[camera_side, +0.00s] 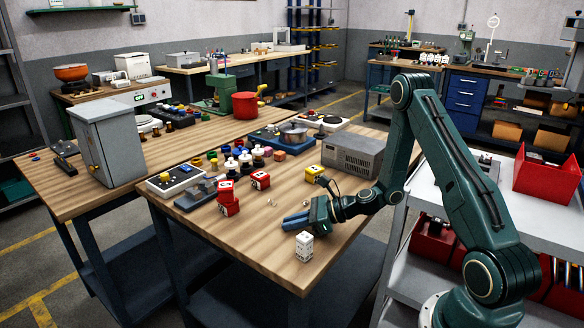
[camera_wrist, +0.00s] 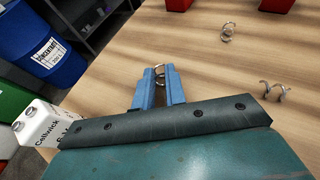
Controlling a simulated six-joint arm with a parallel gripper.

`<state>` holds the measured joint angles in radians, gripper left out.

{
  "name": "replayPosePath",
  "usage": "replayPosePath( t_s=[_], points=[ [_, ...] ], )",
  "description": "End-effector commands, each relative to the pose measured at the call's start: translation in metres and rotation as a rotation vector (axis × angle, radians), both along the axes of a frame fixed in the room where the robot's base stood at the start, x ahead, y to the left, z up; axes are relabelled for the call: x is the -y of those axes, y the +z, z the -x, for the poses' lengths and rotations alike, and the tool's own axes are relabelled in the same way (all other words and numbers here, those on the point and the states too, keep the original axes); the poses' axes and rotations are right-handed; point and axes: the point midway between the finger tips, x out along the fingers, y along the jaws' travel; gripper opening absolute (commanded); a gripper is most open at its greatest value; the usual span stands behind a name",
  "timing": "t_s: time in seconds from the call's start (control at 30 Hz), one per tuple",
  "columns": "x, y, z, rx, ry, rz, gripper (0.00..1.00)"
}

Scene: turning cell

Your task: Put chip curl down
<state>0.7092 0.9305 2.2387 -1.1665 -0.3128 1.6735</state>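My gripper (camera_wrist: 159,75) has two blue fingers, close together, with a shiny metal chip curl (camera_wrist: 160,71) between their tips. The curl fills the narrow gap, and its lower part is hidden by the fingers. In the side view my gripper (camera_side: 294,222) is low over the front part of the wooden bench, its fingers pointing left; the curl between them is too small to make out there. Two more curls lie loose on the bench in the wrist view, one farther off (camera_wrist: 227,32) and one to the right (camera_wrist: 273,92).
A white printed block (camera_side: 304,246) stands near the bench's front edge, beside my gripper. Red blocks (camera_side: 228,204) stand behind the curls. A yellow block (camera_side: 313,173) and a grey box (camera_side: 351,154) are farther back. Bare wood (camera_side: 255,235) lies left of my fingers.

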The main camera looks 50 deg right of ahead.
Motion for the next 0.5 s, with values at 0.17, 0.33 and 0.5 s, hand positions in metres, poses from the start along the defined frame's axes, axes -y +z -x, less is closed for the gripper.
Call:
replayPosePath(
  t_s=[0.17,0.33,0.5],
  points=[
    [0.0,0.0001,0.0,0.0,0.0,0.0,0.34],
    [-0.0001,0.0001,0.0001,0.0,0.0,0.0,0.34],
    [0.0011,0.0012,0.0016,-0.001,0.0,0.001,0.34]
  ],
)
